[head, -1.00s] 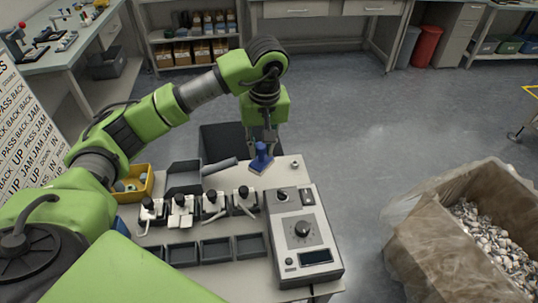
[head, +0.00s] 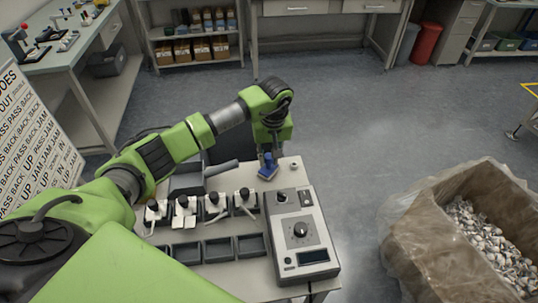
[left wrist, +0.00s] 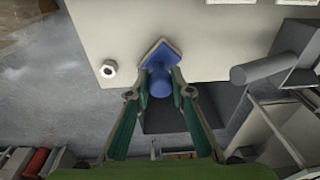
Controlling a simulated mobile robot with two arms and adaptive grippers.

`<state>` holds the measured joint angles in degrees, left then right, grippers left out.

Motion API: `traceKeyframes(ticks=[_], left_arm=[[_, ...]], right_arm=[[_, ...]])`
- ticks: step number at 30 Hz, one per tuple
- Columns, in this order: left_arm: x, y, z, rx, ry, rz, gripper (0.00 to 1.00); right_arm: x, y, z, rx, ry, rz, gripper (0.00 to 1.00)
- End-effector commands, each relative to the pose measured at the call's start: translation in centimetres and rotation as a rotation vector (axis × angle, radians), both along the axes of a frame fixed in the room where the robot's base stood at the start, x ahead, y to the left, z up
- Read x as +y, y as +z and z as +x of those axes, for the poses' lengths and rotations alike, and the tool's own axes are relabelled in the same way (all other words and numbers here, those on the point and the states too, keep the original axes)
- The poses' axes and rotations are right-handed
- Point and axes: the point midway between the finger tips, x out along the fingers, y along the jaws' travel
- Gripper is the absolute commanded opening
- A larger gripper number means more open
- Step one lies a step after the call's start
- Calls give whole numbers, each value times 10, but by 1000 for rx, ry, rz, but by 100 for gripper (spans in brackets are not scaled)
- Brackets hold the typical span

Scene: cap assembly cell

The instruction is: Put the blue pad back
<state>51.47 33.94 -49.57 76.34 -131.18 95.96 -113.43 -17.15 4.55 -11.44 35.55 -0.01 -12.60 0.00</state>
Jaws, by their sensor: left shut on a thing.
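The blue pad (head: 268,171) has an upright blue handle and a flat, roughly square base. It is at the back edge of the work table (head: 283,181), near its back right corner. My left gripper (head: 268,157) is above it and shut on its handle. In the left wrist view, the fingers of the left gripper (left wrist: 160,79) close on both sides of the blue pad (left wrist: 160,86), and its base overlaps the table edge. I cannot tell whether the base touches the table. My right gripper is not in view.
A small white nut-like part (head: 293,165) sits right of the pad. A grey device with a dial (head: 299,255), several black-knobbed fixtures (head: 214,204) and grey trays (head: 218,250) fill the table. A grey bin with a cylinder (head: 186,180) is left. A lined box (head: 405,240) stands right.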

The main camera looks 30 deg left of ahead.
Motion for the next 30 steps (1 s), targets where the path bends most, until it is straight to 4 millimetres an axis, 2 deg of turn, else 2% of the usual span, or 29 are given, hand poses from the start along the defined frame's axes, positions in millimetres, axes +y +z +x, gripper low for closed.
traceKeyframes(ticks=[7, 8, 9, 10, 23, 26, 30], left_arm=[[0, -5, 0, -1, 1, 0, 0], [0, -4, 0, -1, 1, -1, 26], [0, -3, 0, -1, 1, -1, 36], [0, -3, 0, -1, 1, -1, 37], [0, 3, 0, -1, 0, 0, 37], [-1, 17, 1, -6, -1, 0, 37], [-4, 46, -1, -7, -2, 1, 37]], right_arm=[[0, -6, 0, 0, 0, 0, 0], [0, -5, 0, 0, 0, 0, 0], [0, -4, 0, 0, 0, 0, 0], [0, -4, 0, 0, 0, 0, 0], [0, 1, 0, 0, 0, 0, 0], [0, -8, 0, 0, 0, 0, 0], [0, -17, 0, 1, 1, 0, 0]])
